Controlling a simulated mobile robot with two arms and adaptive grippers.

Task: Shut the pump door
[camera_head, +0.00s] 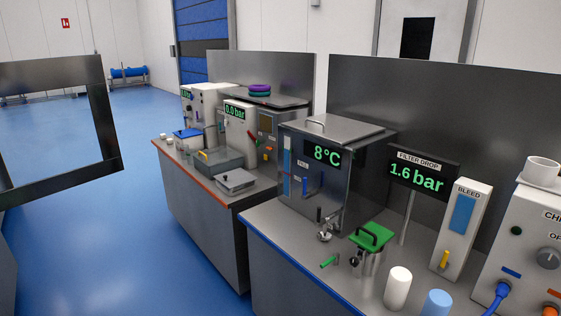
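A large dark grey framed panel (103,128) with an open or see-through middle stands at the left edge. It looks like a swung-out door, but its hinge side is cut off by the picture edge. I cannot tell for sure that it is the pump door. No part labelled as a pump can be read. Neither of my grippers is in view.
A bench with a blue edge (285,266) holds a steel unit reading 8°C (357,170), a 1.6 bar display (424,177), a green-lidded vessel (371,236) and white and blue cylinders. A red-edged bench (205,215) stands behind. Blue floor (110,245) is clear at left.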

